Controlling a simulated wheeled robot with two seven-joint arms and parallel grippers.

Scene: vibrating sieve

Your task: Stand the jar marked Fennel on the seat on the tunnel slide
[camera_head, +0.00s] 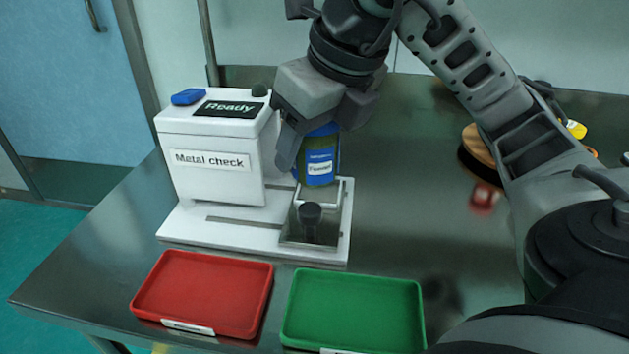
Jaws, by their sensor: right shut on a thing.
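The jar (319,167) has a blue lid and a blue-and-white label that appears to read Fennel, though the print is small. My right gripper (309,130) is shut on it near the lid, from above. The jar is upright over the back of the slide's white seat frame (345,205); I cannot tell whether its base touches the seat. The slide is part of a white machine (215,160) labelled Metal check, with a display (229,109) reading Ready. My left gripper is not in view.
A red tray (203,292) and a green tray (354,308) lie nearer on the metal table (400,180).

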